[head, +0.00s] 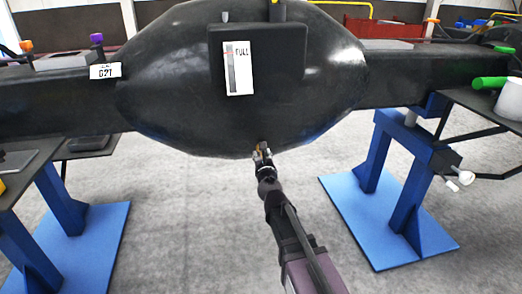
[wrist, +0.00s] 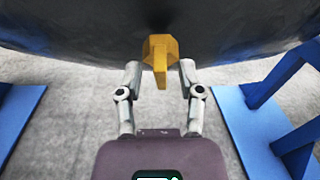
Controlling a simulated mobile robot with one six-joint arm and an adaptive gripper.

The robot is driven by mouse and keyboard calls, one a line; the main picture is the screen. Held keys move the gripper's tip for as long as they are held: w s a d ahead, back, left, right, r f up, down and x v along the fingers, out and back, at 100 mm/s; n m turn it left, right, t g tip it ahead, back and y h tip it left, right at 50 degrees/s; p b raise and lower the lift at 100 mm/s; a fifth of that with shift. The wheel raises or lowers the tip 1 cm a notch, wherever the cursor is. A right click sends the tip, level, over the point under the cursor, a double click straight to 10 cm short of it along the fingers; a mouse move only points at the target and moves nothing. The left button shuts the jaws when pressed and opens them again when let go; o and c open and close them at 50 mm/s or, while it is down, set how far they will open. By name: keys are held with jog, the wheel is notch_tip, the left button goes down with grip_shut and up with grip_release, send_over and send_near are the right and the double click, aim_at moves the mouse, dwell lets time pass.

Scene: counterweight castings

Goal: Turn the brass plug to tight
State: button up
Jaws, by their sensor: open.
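The brass plug (wrist: 160,52) is a yellow hex-shaped piece with a tab hanging down, set low on the black casting (wrist: 60,25). In the wrist view my gripper (wrist: 160,75) is open, with one finger on each side of the plug. Small gaps seem to show between the fingertips and the plug. In the head view my gripper (head: 263,153) is at the lower edge of the casting (head: 180,90) and mostly hides the plug. A gauge plate (head: 238,68) marked FULL is on the casting's front.
Blue stands (head: 375,160) with blue base plates (head: 340,215) are on both sides below the casting. A side table with a green-handled item (head: 490,83) is at the right. A tag (head: 105,71) reading G27 is at the left. The grey floor between the stands is clear.

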jog(key=shift+w, duration=0.6)
jog(key=c, duration=0.6)
jog(key=shift+a, duration=0.2)
grip_shut()
jog(key=shift+d, duration=0.15)
